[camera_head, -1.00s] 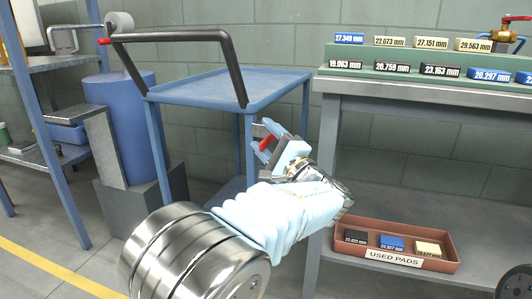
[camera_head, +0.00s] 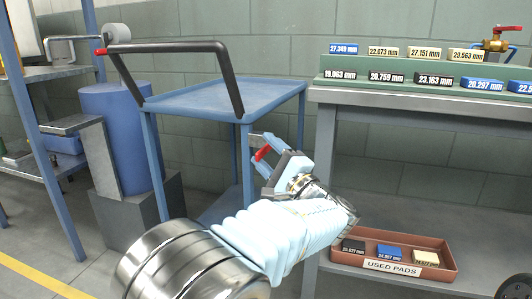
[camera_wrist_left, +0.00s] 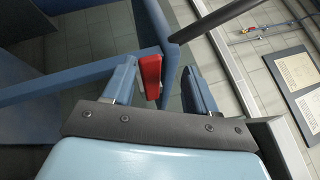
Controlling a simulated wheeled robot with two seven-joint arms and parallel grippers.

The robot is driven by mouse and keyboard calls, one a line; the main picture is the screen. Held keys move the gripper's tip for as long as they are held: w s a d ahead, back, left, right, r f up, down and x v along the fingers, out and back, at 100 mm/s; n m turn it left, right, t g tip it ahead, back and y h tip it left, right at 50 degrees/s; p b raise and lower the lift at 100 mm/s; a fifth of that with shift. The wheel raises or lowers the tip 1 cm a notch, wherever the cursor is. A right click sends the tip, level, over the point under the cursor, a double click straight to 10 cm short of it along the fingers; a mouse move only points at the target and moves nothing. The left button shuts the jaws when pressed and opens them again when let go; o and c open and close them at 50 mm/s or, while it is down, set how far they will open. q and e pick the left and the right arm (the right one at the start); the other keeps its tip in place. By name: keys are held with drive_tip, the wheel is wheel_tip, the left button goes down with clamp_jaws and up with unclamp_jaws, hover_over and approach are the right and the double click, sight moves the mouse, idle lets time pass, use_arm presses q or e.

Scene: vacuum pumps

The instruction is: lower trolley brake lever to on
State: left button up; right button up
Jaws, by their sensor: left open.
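The blue trolley (camera_head: 215,98) stands left of centre in the head view, with a dark push handle (camera_head: 170,47) above its top. A small red lever (camera_head: 262,153) shows beside the trolley's near right leg, at my left gripper (camera_head: 264,150). In the left wrist view the red lever (camera_wrist_left: 150,74) stands upright between the two fingers of the open gripper (camera_wrist_left: 158,86), nearer the left finger. Whether a finger touches it is unclear. The blue trolley frame (camera_wrist_left: 75,82) and a dark bar (camera_wrist_left: 212,20) are just beyond. My right gripper is not in view.
A grey workbench (camera_head: 420,98) stands right, with labelled pads on a green stepped rack (camera_head: 420,68). A reddish tray (camera_head: 345,258) of used pads is on its lower shelf. A blue cylinder (camera_head: 118,140) stands left of the trolley. Another red tip (camera_head: 101,52) is by the handle.

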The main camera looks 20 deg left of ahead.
use_arm(q)
drive_tip(key=v, duration=0.6)
idle(0.4)
